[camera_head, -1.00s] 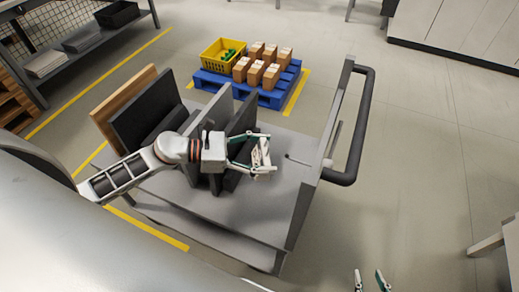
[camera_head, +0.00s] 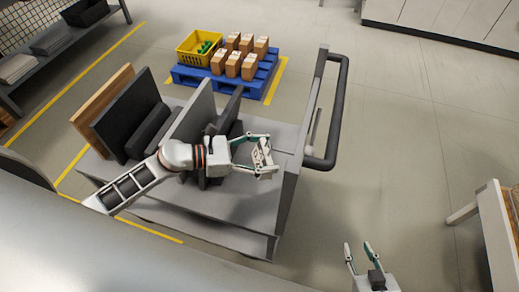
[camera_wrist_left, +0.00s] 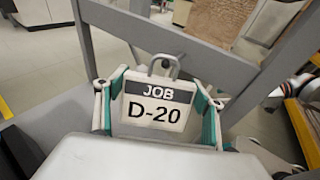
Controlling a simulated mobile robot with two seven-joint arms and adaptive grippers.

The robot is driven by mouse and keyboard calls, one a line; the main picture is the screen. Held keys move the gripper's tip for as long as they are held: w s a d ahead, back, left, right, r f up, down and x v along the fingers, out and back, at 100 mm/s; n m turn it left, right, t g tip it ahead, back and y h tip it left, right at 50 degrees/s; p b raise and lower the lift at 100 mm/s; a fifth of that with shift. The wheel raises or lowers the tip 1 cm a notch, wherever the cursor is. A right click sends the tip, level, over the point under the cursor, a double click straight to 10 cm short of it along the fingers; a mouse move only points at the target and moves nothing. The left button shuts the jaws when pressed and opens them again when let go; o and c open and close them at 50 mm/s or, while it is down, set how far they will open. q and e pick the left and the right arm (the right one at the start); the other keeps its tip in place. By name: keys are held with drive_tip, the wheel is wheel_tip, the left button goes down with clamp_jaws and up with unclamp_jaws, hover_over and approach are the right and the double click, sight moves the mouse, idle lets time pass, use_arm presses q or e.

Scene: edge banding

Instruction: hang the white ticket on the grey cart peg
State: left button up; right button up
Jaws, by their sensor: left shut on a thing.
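The white ticket (camera_wrist_left: 158,104), marked JOB D-20, is upright between the fingers of my left gripper (camera_wrist_left: 157,108), with a grey loop at its top edge. In the head view my left gripper (camera_head: 258,155) is shut on the ticket (camera_head: 263,160), above the grey cart's deck (camera_head: 240,208) and left of its handle-side frame (camera_head: 301,140). A thin grey peg (camera_head: 284,152) seems to stick out from this frame, close to the ticket; its tip is hard to make out. I cannot tell whether they touch. My right gripper (camera_head: 358,246) is open and empty, low right.
Upright boards (camera_head: 128,115) stand on the cart behind my left gripper. A black handle (camera_head: 339,110) is on the cart's right side. A blue pallet (camera_head: 250,84) with cartons and a yellow crate (camera_head: 200,48) lies beyond.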

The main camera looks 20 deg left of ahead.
sight(270, 156)
use_arm(q)
drive_tip(key=shift+d+r+p, duration=0.15)
drive_tip(key=shift+d+p, duration=0.45)
drive_tip(key=shift+d, duration=0.55)
drive_tip(key=shift+d+f, duration=0.3)
drive_tip(key=shift+d, duration=0.05)
drive_tip(key=shift+d+f+b, duration=0.25)
drive_tip(key=shift+f+b, duration=0.05)
drive_tip(key=shift+b, duration=0.05)
drive_tip(key=shift+d+f, duration=0.1)
drive_tip(key=shift+d, duration=0.05)
drive_tip(key=shift+c, duration=0.9)
drive_tip(key=shift+s, duration=0.1)
drive_tip(key=shift+d, duration=0.1)
